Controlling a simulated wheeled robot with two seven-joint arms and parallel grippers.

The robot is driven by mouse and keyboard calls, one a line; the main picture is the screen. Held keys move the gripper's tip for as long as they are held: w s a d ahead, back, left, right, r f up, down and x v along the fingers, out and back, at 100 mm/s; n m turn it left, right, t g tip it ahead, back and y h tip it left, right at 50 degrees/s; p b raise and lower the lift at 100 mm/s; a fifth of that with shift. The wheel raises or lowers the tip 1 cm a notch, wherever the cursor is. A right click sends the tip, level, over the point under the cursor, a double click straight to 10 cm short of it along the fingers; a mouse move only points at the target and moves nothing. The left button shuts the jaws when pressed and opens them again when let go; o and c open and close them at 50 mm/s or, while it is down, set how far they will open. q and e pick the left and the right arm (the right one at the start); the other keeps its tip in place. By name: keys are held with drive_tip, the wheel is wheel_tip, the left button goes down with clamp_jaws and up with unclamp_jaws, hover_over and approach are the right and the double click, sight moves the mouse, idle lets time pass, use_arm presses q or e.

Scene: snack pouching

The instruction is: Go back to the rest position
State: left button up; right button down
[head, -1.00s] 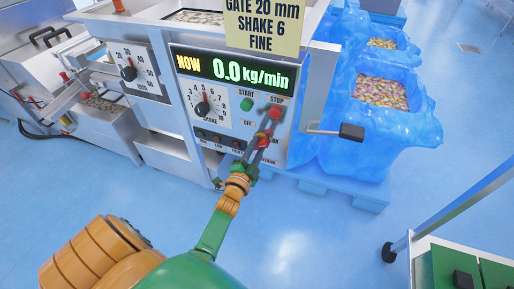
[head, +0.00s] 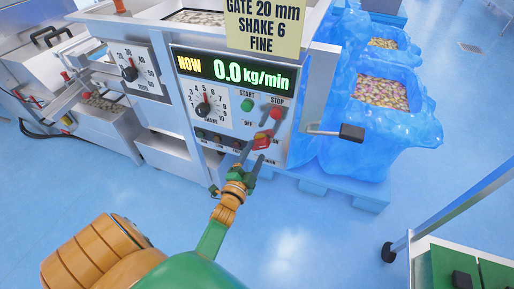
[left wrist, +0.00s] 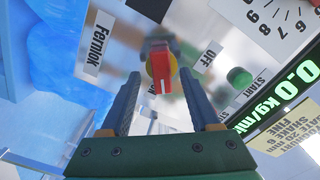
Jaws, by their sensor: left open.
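My left gripper (head: 256,148) is open and empty, in front of the lower right of the machine's control panel (head: 228,118). In the left wrist view the fingers (left wrist: 160,88) point at a red rotary switch (left wrist: 161,68) on a yellow base, which shows between them. The switch also shows in the head view (head: 262,141). The fingers look apart from it, though the exact gap is hard to judge. My right gripper is not in view.
The panel has a green START button (head: 247,104), a red STOP button (head: 276,112), a shake dial (head: 204,108) and a display (head: 235,70) reading 0.0 kg/min. A black-ended lever (head: 350,132) sticks out at right. Blue-lined bins (head: 400,125) stand beyond. Floor (head: 300,235) in front is clear.

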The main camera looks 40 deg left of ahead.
use_arm(q)
drive_tip(key=v, duration=0.4)
drive_tip(key=shift+s, duration=0.35)
